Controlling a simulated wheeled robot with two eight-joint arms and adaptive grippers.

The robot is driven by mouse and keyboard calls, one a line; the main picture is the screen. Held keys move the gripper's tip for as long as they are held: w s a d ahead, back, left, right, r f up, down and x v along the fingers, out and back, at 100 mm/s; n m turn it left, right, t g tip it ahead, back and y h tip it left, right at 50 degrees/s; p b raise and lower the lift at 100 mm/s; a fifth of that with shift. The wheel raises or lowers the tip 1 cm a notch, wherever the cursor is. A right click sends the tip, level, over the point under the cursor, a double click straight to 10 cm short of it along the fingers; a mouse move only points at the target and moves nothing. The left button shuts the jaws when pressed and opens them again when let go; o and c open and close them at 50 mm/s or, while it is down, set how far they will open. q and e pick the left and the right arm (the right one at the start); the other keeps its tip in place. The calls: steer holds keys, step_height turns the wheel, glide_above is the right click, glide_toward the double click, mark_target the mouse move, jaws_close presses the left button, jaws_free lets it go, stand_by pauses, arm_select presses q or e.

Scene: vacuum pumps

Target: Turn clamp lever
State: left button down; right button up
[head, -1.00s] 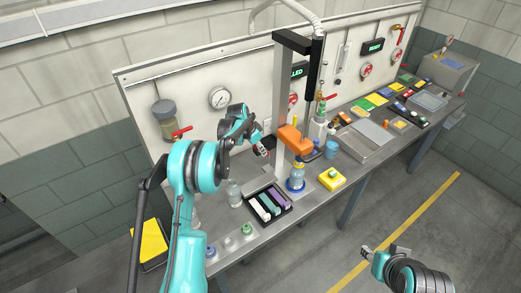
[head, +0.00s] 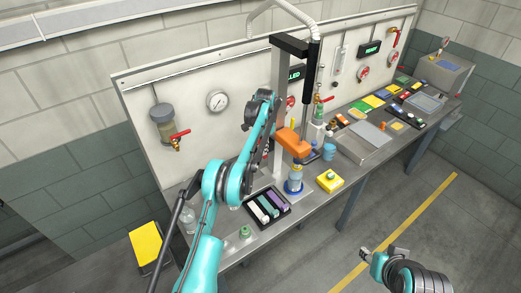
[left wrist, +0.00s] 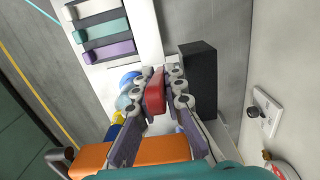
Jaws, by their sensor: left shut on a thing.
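My left gripper (left wrist: 158,88) is shut on a red lever grip (left wrist: 155,93) in the left wrist view, one finger on each side. I take this grip to be the clamp lever, beside the upright stand (head: 279,100). In the head view my arm and the stand mostly hide the gripper and lever. The orange block (head: 293,141) is on the stand above a blue-based bottle (head: 294,180), and it also shows in the left wrist view (left wrist: 150,151). My right gripper (head: 368,252) hangs over the floor, away from the bench; its jaw opening is too small to read.
A black tray (head: 286,212) with coloured strips lies in front of the stand. A yellow block (head: 329,182) sits right of the bottle. A flat steel plate (head: 364,138) and small containers fill the bench further right. The back panel (head: 190,105) carries a gauge and valves.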

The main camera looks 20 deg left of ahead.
arm_select(q)
steer(key=shift+w+d+r+g+y, duration=0.1)
steer(key=shift+w+g+y, duration=0.05)
steer(key=shift+g+y, duration=0.15)
steer(key=c, duration=1.9)
jaws_free()
